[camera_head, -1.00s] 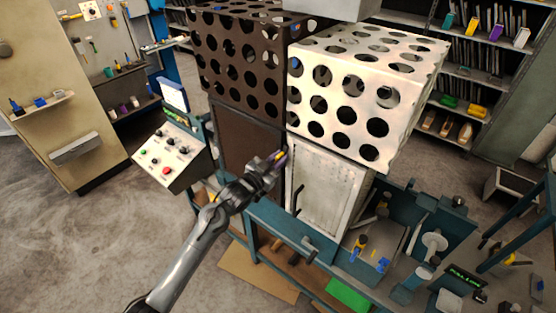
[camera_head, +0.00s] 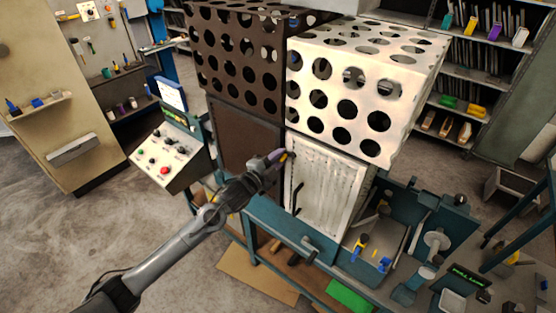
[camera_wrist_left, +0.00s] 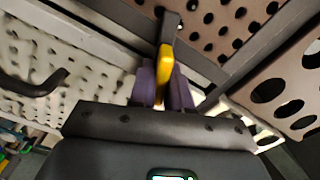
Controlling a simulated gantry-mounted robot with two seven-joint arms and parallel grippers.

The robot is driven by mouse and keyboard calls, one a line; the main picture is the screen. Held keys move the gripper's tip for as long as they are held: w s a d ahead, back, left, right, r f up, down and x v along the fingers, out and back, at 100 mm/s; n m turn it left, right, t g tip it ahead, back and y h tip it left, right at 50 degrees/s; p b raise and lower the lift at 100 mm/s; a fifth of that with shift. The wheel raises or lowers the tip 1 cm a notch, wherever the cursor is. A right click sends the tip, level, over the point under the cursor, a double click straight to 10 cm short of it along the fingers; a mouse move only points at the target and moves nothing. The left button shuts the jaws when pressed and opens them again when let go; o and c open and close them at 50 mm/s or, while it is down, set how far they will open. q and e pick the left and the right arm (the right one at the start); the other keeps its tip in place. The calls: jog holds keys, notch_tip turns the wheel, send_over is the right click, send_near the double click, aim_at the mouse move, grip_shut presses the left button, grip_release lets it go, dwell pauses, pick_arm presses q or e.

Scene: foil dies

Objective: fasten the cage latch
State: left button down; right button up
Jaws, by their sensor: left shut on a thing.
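The cage is a perforated cream upper box (camera_head: 352,92) beside a perforated dark brown one (camera_head: 235,60), above a white door (camera_head: 328,180) and a brown panel (camera_head: 247,140). My left gripper (camera_head: 281,157) is at the seam between the brown panel and the white door, near the door's upper left corner. In the left wrist view its purple fingers (camera_wrist_left: 163,85) are shut on a yellow latch tab (camera_wrist_left: 166,58), which meets a dark post (camera_wrist_left: 170,26). The fingers hide the tab's lower part. My right gripper is not in view.
A black curved handle (camera_head: 297,197) is on the white door and also shows in the left wrist view (camera_wrist_left: 35,87). A control panel (camera_head: 168,157) stands left of the cage. A teal bench (camera_head: 280,232) runs below, with fixtures at right. The floor at lower left is clear.

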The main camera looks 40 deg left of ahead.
pick_arm(q)
jog(key=m+b, duration=0.1)
jog(key=m, duration=0.2)
jog(key=shift+f, duration=0.15)
jog(key=shift+m, duration=0.7)
jog(key=c, duration=1.2)
grip_release()
jog(key=shift+o, duration=0.2)
